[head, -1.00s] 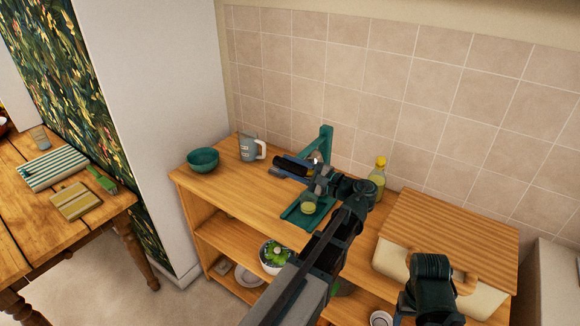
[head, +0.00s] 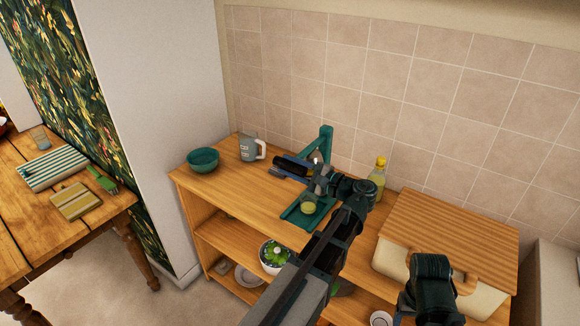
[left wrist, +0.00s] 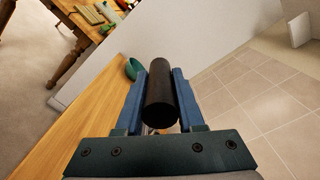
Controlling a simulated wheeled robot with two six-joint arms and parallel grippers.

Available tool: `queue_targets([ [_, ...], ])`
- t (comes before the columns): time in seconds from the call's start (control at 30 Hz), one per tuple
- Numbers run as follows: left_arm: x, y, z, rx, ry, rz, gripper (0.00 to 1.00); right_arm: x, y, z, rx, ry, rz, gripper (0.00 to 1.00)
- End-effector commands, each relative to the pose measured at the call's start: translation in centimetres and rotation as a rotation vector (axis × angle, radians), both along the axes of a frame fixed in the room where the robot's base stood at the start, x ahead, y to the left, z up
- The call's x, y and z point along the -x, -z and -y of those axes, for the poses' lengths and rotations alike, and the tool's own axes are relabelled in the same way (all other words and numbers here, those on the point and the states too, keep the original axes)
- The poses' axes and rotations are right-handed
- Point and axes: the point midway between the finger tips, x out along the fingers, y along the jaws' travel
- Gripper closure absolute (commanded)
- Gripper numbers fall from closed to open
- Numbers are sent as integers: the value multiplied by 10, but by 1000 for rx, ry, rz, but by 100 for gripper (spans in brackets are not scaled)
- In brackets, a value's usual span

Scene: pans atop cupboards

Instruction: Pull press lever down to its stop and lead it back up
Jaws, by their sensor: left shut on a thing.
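The teal press (head: 326,142) stands at the back of the wooden cupboard top, against the tiled wall. A glass with yellow-green juice (head: 308,206) stands on its teal base (head: 291,215). My left gripper (head: 290,170) is shut on the black grip of the press lever (head: 288,163). In the left wrist view, the black grip (left wrist: 161,98) lies lengthwise between the two blue fingers of my left gripper (left wrist: 161,78). My left arm and wrist hide part of the press and lever. My right gripper's fingers are not visible.
A teal bowl (head: 203,158) and a grey jug (head: 248,149) stand left of the press. A yellow-capped bottle (head: 378,176) and a bread box with a slatted wooden lid (head: 450,228) stand to the right. Bare wood lies in front of the jug.

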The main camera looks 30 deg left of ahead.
Motion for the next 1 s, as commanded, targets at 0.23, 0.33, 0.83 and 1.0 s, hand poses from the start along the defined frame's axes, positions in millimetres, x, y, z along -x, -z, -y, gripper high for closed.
queue_targets([
  [0.23, 1, 0, 0, 2, 0, -2, 100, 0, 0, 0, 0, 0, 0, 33],
  [0.33, 1, -4, 0, 1, 0, -13, 100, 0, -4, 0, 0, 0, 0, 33],
  [0.83, -14, -82, 1, -27, 0, -343, 100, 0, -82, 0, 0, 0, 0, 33],
  [1.0, -29, -112, 2, -41, 0, -504, 100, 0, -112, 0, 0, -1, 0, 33],
])
